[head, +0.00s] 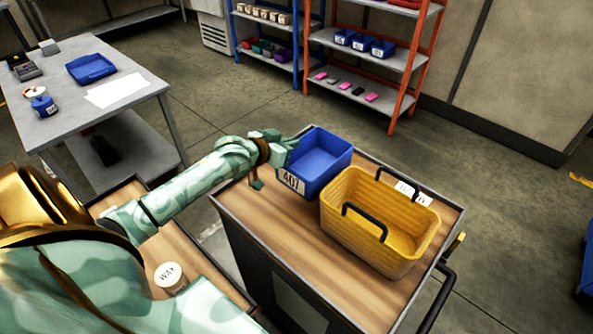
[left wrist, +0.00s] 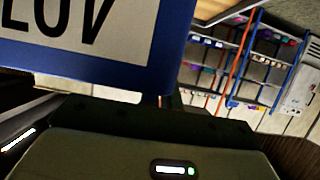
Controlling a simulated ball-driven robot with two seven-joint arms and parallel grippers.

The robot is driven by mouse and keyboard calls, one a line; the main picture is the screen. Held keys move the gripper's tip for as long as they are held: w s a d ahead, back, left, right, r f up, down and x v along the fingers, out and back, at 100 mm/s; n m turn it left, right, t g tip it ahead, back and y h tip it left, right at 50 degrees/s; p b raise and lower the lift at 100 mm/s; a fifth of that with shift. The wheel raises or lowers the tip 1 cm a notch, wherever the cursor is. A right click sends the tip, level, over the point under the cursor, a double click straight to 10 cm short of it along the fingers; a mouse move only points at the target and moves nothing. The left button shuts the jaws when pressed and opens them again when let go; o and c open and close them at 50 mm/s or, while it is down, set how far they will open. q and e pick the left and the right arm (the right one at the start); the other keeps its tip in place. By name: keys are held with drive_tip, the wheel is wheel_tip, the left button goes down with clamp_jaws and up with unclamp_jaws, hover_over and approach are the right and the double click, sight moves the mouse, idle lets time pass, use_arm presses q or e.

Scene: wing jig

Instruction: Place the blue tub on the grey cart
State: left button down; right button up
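The blue tub (head: 322,160), with a white A07 label, stands upright at the far left part of a cart (head: 275,235) with a wood-look top and grey rim. My left gripper (head: 272,163) is at the tub's left side, with its fingers spread apart. One finger is by the tub's left rim and the other hangs lower, clear of the label. In the left wrist view the tub's labelled wall (left wrist: 178,45) is very close and upside down; no wall shows clamped between the fingers. My right gripper is not in view.
A yellow basket (head: 372,225) with black handles stands beside the tub, filling the cart's right part. The cart's near left top is bare. A wax tin (head: 170,278) stands on a lower wood surface at left. A grey workbench (head: 75,125) and shelves (head: 375,50) stand behind.

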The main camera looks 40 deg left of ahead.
sight(293, 163)
use_arm(q)
wheel_tip(293, 163, down, 8)
drive_tip(key=shift+r+b, duration=0.2)
drive_tip(key=shift+b, duration=0.9)
drive_tip(key=shift+r, duration=0.1)
drive_tip(key=c, duration=2)
unclamp_jaws()
drive_tip(key=o, duration=0.4)
